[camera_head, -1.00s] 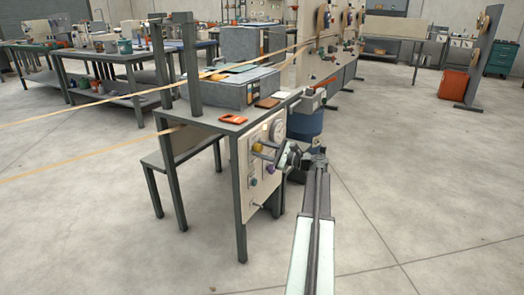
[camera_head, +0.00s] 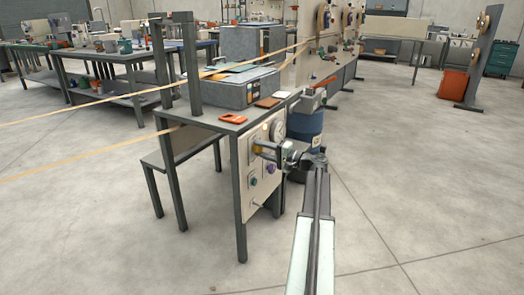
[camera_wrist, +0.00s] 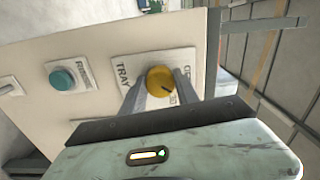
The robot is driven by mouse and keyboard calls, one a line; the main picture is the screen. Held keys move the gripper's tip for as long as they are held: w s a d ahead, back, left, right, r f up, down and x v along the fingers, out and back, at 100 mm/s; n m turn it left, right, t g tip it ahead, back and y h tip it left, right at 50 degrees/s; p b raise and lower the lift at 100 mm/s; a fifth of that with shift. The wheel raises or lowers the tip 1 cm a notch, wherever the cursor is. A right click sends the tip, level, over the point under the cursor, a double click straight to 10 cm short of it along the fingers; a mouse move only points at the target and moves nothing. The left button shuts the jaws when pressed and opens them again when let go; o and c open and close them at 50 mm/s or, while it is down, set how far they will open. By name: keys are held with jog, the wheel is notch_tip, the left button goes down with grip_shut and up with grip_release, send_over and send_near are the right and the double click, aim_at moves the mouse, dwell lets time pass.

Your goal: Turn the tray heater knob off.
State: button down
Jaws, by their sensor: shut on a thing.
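The yellow knob (camera_wrist: 160,77) sits on a pale plate lettered TRAY, with more lettering partly hidden on its right side. Its dark pointer mark faces the lower right in the wrist view. My gripper (camera_wrist: 160,88) has one finger on each side of the knob and is shut on it.
A teal button (camera_wrist: 62,79) and a small switch (camera_wrist: 10,86) are left of the knob in the wrist view. A round gauge (camera_head: 279,127) is above my gripper. A blue drum (camera_head: 305,125) stands behind it. The floor on the right is open.

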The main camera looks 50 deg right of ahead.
jog(key=n, duration=0.4)
jog(key=shift+s+f+n, duration=0.1)
jog(key=shift+s+n, duration=0.05)
jog(key=shift+n, duration=1.75)
jog(key=c, duration=0.9)
grip_release()
jog(key=v, duration=0.7)
jog(key=shift+s, duration=0.3)
jog(key=shift+d, duration=0.1)
